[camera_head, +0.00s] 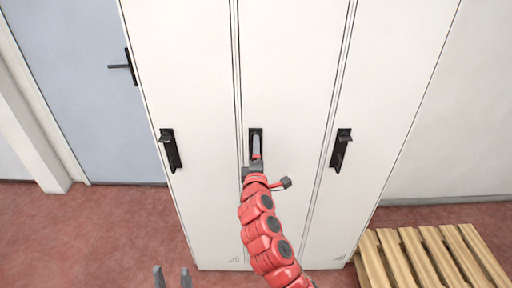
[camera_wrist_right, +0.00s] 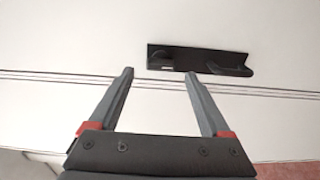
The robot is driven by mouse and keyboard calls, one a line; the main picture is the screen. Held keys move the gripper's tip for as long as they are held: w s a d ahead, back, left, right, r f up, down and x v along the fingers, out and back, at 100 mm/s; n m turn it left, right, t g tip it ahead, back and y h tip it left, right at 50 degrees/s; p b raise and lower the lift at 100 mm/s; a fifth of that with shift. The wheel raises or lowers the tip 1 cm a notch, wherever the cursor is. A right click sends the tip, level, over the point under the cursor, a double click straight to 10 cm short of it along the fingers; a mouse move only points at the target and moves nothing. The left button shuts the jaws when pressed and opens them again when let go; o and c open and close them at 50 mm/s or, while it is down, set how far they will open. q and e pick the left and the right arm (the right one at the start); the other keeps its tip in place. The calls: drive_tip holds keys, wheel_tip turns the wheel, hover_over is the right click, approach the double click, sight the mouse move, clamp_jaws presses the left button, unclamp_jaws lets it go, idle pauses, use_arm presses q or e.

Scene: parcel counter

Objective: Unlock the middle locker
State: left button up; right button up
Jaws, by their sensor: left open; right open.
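The middle locker is a tall white door (camera_head: 284,80) with a narrow black upright handle (camera_head: 256,132) at its left side. My right arm, red, reaches up from below, and its gripper (camera_head: 256,160) overlaps the lower part of that handle. In the right wrist view the right gripper (camera_wrist_right: 159,74) is open, with nothing between its fingers. A black handle (camera_wrist_right: 198,58) lies just beyond the fingertips, more towards the right one; I cannot tell if they touch. My left gripper (camera_head: 171,278) is open and empty at the bottom edge, low in front of the lockers.
The left locker (camera_head: 190,60) and right locker (camera_head: 395,70) have their own black handles (camera_head: 170,150) (camera_head: 341,150). A grey-blue door (camera_head: 70,70) stands at the left. A slatted wooden bench (camera_head: 425,255) is at the lower right. The reddish floor (camera_head: 110,225) at the left is clear.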

drive_tip(key=s+b, duration=0.2)
drive_tip(key=s, duration=1.1)
drive_tip(key=shift+b, duration=0.35)
drive_tip(key=shift+s+f, duration=0.1)
